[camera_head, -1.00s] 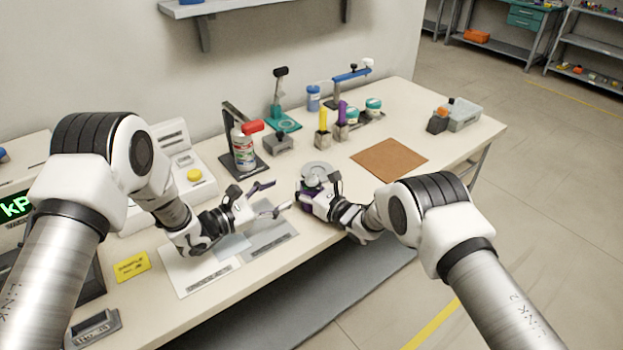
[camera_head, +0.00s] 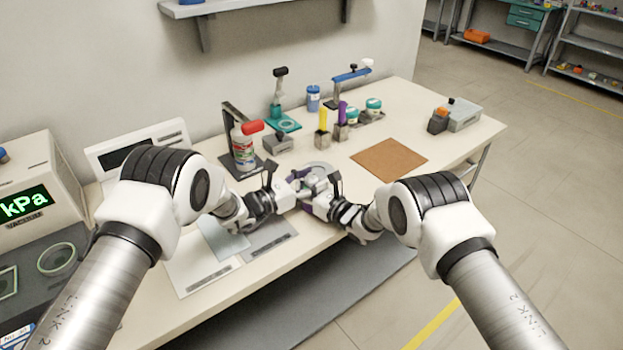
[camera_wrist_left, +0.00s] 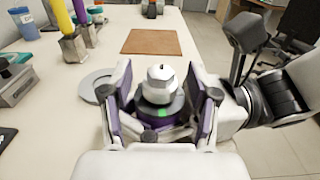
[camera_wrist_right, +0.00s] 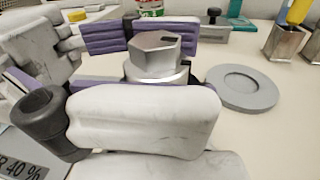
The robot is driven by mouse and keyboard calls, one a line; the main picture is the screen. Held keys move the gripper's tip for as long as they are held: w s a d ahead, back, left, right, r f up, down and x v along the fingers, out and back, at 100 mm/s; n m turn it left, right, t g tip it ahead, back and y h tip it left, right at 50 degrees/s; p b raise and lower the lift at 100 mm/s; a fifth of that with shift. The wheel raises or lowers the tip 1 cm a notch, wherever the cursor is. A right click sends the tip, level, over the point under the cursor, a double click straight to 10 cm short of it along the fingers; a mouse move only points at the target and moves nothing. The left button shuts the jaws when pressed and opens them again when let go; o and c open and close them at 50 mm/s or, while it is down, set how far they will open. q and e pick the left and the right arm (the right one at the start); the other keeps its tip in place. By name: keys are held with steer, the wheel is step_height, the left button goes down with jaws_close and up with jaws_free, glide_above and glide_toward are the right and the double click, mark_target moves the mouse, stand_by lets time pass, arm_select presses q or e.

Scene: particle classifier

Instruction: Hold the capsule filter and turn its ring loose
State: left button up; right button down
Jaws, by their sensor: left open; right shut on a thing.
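The capsule filter stands upright; its silver hex top (camera_wrist_left: 161,84) and a dark ring (camera_wrist_left: 165,107) with a green mark show in the left wrist view. The hex top also shows in the right wrist view (camera_wrist_right: 157,52). My left gripper (camera_wrist_left: 163,78) is open, with one purple-padded finger on each side of the filter's upper part; whether they touch it I cannot tell. My right gripper (camera_head: 312,192) is shut on the filter lower down, at the bench's front.
A round grey recessed holder (camera_wrist_right: 240,86) stands empty beside the filter. A brown mat (camera_head: 390,159) lies to the right with clear bench around it. Flat cards (camera_head: 198,266) lie at front left.

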arm_select(q)
jaws_close()
steer(key=n+t+y, duration=0.2)
steer(key=shift+d+t+y, duration=0.1)
steer(key=shift+t+y, duration=0.2)
steer(key=shift+t, duration=0.1)
steer(key=shift+n+t+y, duration=0.4)
steer(key=shift+n+y, duration=0.1)
jaws_free()
